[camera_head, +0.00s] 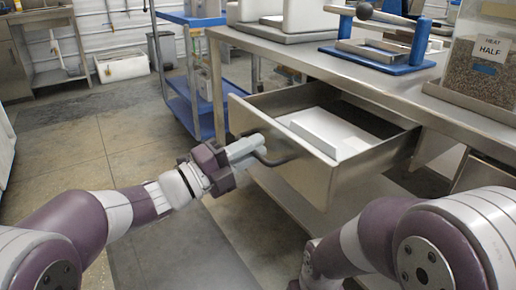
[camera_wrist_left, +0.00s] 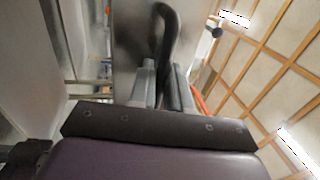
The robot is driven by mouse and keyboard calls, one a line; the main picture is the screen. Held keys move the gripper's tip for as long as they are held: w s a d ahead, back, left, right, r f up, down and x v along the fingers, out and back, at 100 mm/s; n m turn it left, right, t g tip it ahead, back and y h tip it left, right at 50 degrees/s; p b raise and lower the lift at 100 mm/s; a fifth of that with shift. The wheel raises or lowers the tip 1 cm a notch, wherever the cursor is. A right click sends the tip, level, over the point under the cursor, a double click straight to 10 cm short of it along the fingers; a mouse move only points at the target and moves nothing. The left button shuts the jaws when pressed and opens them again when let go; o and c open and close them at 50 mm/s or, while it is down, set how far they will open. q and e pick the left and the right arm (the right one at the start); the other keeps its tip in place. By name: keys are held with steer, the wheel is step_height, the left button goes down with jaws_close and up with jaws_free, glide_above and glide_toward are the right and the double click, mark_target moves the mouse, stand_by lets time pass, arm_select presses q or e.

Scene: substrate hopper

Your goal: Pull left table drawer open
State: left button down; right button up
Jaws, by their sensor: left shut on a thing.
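The left table drawer (camera_head: 305,170) is a steel drawer standing well out from under the steel table (camera_head: 310,62). A white box-like thing (camera_head: 328,130) lies inside it. My left gripper (camera_head: 255,150) is at the drawer front, shut on the dark curved drawer handle (camera_head: 275,161). In the left wrist view the handle (camera_wrist_left: 165,25) runs down between the two grey fingers (camera_wrist_left: 160,85) in front of the metal drawer face (camera_wrist_left: 130,50). My right arm (camera_head: 370,235) shows at the lower right; its gripper is not visible.
A blue cart (camera_head: 200,112) stands behind the table's left end. A blue-framed device (camera_head: 375,55) and a clear bin of brown granules (camera_head: 476,72) labelled HALF stand on the table. Open tiled floor (camera_head: 90,150) lies to the left.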

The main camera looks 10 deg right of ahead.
arm_select(q)
steer(key=shift+a, duration=0.1)
steer(key=c, duration=1.3)
jaws_free()
steer(key=shift+a, duration=0.1)
steer(key=p+v, duration=0.4)
steer(key=v, duration=0.8)
steer(key=shift+s+a+f, duration=0.15)
steer(key=shift+a, duration=0.1)
